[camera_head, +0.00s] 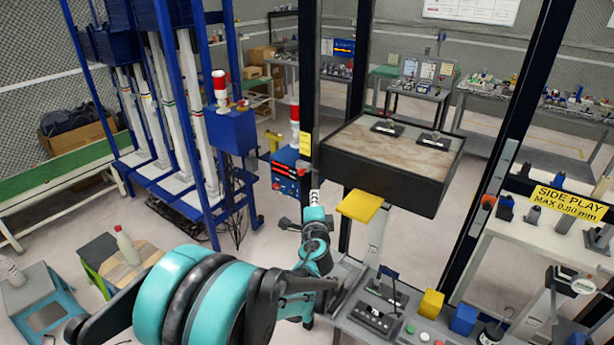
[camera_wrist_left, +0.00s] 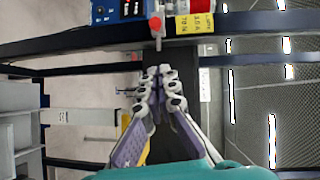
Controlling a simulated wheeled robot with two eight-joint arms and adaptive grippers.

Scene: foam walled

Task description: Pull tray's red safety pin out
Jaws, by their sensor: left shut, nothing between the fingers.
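The tray (camera_head: 412,177) is a dark box with a brown, worn top, set between black posts in the head view. In the left wrist view, a red knob (camera_wrist_left: 156,23) on a thin grey shaft, which looks like the safety pin, stands beyond my fingertips, near a dark beam. My left gripper (camera_head: 315,198) is at the tray's left, near the black post. In the wrist view its two fingers (camera_wrist_left: 158,72) meet at the tips, shut and empty, apart from the knob. My right gripper is not in view.
A yellow block (camera_head: 361,206) sticks out below the tray's near left corner. A black post (camera_head: 333,95) with a yellow label stands beside my gripper. A control panel (camera_head: 375,313) with buttons lies below.

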